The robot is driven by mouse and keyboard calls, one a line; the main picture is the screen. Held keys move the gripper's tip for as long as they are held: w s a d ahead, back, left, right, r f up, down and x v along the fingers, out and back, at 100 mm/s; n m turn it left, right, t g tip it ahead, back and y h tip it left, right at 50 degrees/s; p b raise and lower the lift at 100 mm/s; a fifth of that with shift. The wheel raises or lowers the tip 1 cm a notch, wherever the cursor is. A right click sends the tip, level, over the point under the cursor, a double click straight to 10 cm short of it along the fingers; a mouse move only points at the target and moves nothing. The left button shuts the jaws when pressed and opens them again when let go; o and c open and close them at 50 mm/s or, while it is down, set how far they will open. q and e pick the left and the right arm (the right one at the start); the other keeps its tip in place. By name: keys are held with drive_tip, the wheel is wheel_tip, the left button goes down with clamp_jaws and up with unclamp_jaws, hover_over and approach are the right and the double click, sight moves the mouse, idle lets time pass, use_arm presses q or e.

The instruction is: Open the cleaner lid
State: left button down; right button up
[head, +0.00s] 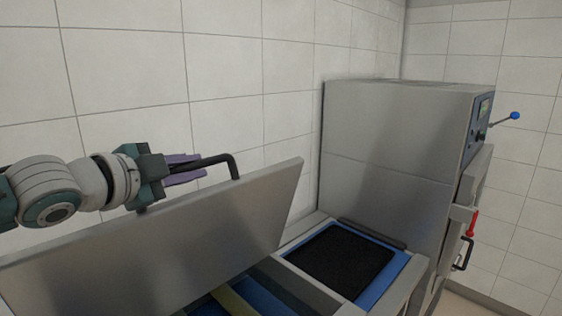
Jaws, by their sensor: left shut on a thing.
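The cleaner lid (190,235) is a large flat grey metal panel, tilted up, with a gap under its lower edge showing blue and yellow parts inside. A black bar handle (233,163) stands on its upper edge. My left gripper (196,168) comes in from the left above the lid, its purple fingers shut on the black handle. Part of the handle is hidden between the fingers. My right gripper is not in view.
A tall steel cabinet (385,150) stands right of the lid, with a control panel, a blue-knobbed lever (515,115) and a red handle (472,222). A black pad in a blue frame (398,268) lies in front of it. White tiled wall stands close behind.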

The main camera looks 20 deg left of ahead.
sight(157, 212)
use_arm(q)
drive_tip(key=c, duration=0.8)
unclamp_jaws()
drive_tip(key=shift+s+f, duration=0.1)
drive_tip(key=shift+s, duration=0.3)
drive_tip(key=b+v, duration=0.2)
drive_tip(key=v, duration=0.5)
drive_tip(key=shift+s+d, duration=0.1)
drive_tip(key=shift+r+b+v, duration=0.2)
drive_tip(key=shift+b+v, duration=0.1)
drive_tip(key=shift+v, duration=0.7)
